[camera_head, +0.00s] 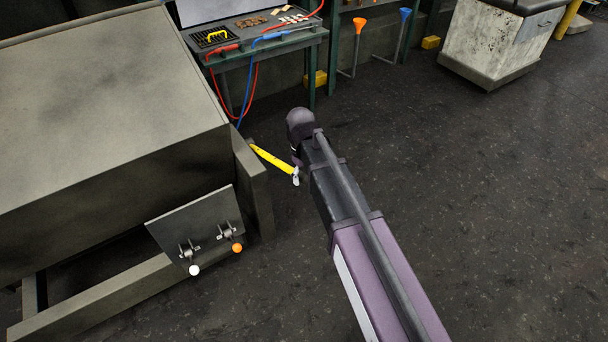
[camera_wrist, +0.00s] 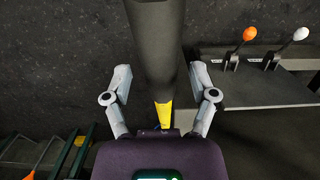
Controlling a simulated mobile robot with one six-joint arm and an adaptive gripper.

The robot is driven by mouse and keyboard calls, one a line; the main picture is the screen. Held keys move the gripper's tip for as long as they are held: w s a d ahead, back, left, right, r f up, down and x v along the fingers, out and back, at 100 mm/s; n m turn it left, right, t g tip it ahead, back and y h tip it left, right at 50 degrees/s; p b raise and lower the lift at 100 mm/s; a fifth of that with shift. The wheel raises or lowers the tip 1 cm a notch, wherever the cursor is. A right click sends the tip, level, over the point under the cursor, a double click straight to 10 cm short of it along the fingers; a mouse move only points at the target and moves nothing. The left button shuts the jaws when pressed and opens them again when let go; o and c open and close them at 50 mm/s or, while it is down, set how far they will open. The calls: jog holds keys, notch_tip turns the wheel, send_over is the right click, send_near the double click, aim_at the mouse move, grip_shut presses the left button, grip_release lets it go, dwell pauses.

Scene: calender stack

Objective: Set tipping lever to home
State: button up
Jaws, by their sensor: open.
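A yellow lever bar (camera_head: 270,160) comes out from the side of the big grey machine (camera_head: 90,110) and runs toward my wrist, which hides its outer end. In the wrist view, a thick dark grip (camera_wrist: 155,45) with a yellow shaft (camera_wrist: 163,115) below it lies between the fingers of my gripper (camera_wrist: 160,72). The fingers are open, one on each side of the grip, with gaps showing. In the head view only a pale finger part (camera_head: 296,176) shows beside the yellow bar. I take this bar to be the tipping lever; its label is not visible.
A tilted panel (camera_head: 185,220) on the machine carries two small levers, one with a white knob (camera_head: 194,270) and one with an orange knob (camera_head: 237,247). A tool bench (camera_head: 260,45) stands behind. The dark floor (camera_head: 500,210) to the right is clear.

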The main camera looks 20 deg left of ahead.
jog(key=shift+s+d+f+b, duration=0.1)
jog(key=shift+f+b, duration=0.4)
jog(key=shift+f, duration=0.3)
grip_shut()
